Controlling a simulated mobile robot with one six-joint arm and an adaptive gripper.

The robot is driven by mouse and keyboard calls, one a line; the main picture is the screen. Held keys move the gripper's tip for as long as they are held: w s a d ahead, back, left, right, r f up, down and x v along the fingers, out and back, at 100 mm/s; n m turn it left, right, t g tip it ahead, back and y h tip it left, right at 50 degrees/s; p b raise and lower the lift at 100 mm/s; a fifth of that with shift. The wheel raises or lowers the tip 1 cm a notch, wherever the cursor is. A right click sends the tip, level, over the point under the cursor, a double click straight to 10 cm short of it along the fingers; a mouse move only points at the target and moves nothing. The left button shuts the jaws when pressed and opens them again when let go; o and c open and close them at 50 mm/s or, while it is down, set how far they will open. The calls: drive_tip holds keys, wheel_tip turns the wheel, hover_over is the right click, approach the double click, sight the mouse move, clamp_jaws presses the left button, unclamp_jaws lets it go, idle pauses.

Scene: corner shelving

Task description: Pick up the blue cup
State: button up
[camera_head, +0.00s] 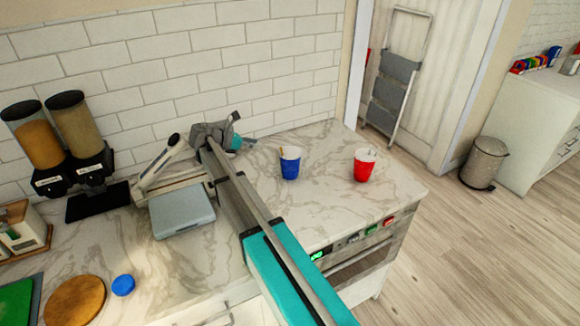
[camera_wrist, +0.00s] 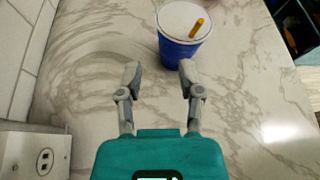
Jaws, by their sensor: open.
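The blue cup (camera_head: 290,166) stands upright on the marble counter (camera_head: 330,214) in the head view, with a white rim and something yellowish sticking out of it. In the wrist view the blue cup (camera_wrist: 181,48) is at the top, just ahead of and a little right of centre between the fingers, with an orange stick over its white top. My gripper (camera_wrist: 160,72) is open and empty, its two fingers apart. In the head view my gripper (camera_head: 236,132) is at the back of the counter, left of the cup and largely hidden behind my wrist.
A red cup (camera_head: 364,165) stands right of the blue cup near the counter's right end. A grey scale-like device (camera_head: 182,211) and two dispensers (camera_head: 75,130) stand to the left. The tiled wall (camera_head: 170,65) closes off the back. A metal box (camera_wrist: 34,152) is at lower left in the wrist view.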

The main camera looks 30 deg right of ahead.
sight(290, 162)
drive_tip(key=b+x, duration=0.2)
drive_tip(key=x, duration=0.5)
drive_tip(key=shift+f, duration=0.1)
drive_tip(key=shift+b+x, duration=1.2)
drive_tip(key=shift+x, duration=1.5)
drive_tip(key=shift+c, duration=0.2)
clamp_jaws()
